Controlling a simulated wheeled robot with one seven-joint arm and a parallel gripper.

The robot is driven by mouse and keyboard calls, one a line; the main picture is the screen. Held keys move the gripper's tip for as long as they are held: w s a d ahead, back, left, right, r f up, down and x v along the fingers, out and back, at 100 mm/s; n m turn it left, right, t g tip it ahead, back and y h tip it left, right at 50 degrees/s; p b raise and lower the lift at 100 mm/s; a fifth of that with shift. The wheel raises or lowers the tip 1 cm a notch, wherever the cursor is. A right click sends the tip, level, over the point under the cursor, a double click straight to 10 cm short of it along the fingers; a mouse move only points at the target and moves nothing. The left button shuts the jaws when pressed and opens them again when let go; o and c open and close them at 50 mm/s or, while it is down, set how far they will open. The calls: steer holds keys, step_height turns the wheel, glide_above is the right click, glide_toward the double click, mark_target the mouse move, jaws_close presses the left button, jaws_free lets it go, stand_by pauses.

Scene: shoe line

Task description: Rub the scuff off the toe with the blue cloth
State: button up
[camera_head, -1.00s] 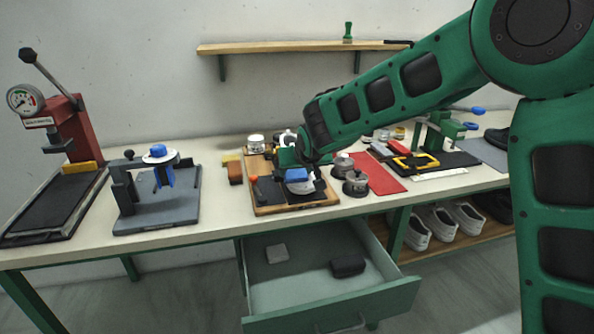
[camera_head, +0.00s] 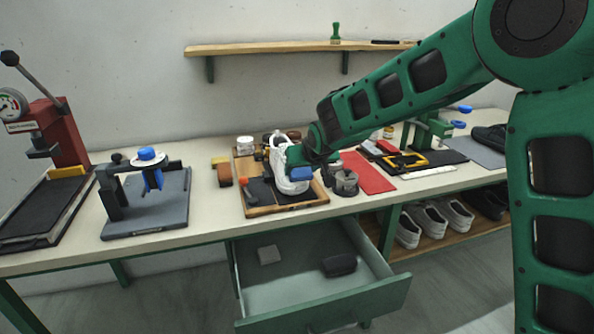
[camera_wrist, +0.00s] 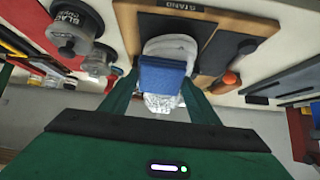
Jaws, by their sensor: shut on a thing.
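A white shoe (camera_head: 283,165) stands on the wooden stand board (camera_head: 256,211), toe toward the bench's front edge. My gripper (camera_head: 303,171) is at the right side of its toe. In the wrist view my gripper (camera_wrist: 160,90) is shut on the blue cloth (camera_wrist: 165,78), a block-like pad that also shows in the head view (camera_head: 300,174). The cloth lies over or just in front of the white shoe (camera_wrist: 170,47); I cannot tell whether it touches. The scuff is not visible, and the cloth hides part of the toe.
Dark round tins (camera_head: 345,180) stand close to the right of the board, with a red mat (camera_head: 368,172) beyond. An orange-handled tool (camera_head: 248,189) lies on the board's left. An open drawer (camera_head: 300,278) juts out below. A clamp fixture (camera_head: 147,205) stands left.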

steer(key=shift+w+d, duration=0.25)
steer(key=shift+d, duration=0.55)
steer(key=shift+a, duration=0.1)
steer(key=shift+s+a, duration=0.3)
steer(key=shift+a, duration=0.7)
steer(key=shift+s+a, duration=0.35)
steer(key=shift+a, duration=0.7)
steer(key=shift+s+a, duration=0.3)
steer(key=shift+a, duration=0.7)
steer(key=shift+s+d+r, duration=0.15)
steer(key=shift+s+r, duration=0.2)
steer(key=shift+r, duration=0.55)
steer(key=shift+s+d+r, duration=0.1)
steer(key=shift+s+r, duration=0.3)
steer(key=shift+r, duration=0.55)
steer(key=shift+s+d+r, duration=0.15)
steer(key=shift+s+r, duration=0.2)
steer(key=shift+r, duration=0.55)
steer(key=shift+r, duration=0.1)
steer(key=shift+s+d+r, duration=0.1)
steer(key=shift+s+r, duration=0.2)
steer(key=shift+r, duration=0.35)
steer(key=shift+s+d+r, duration=0.1)
steer(key=shift+s+r, duration=0.2)
steer(key=shift+r, duration=0.35)
